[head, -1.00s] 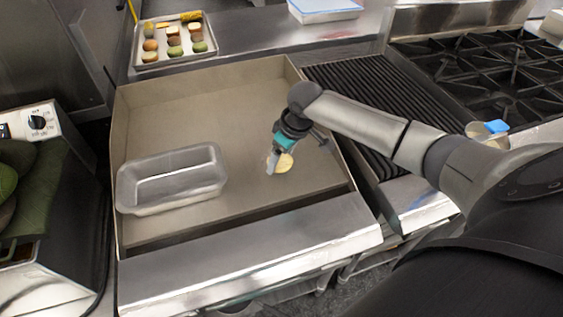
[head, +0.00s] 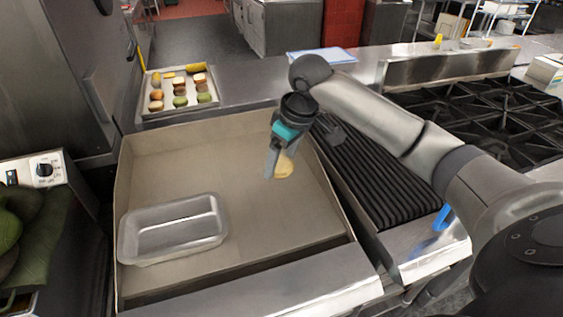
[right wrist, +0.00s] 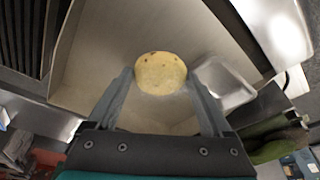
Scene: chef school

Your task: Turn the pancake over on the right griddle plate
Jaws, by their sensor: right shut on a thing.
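My right gripper (head: 277,163) is shut on the pancake (head: 285,167), a small, round, pale yellow disc, and holds it above the flat griddle plate (head: 200,160). In the right wrist view the pancake (right wrist: 160,73) sits between the two fingertips (right wrist: 160,80), its speckled face towards the camera. The griddle's bare surface shows behind it. I cannot tell how high the pancake hangs above the plate. My left gripper is not in view.
An empty metal loaf pan (head: 172,228) stands on the griddle's left front. Raised walls edge the griddle at the back and sides. A ribbed grill (head: 375,185) and a gas stove (head: 480,120) lie to the right. A tray (head: 205,104) of small food pieces stands behind.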

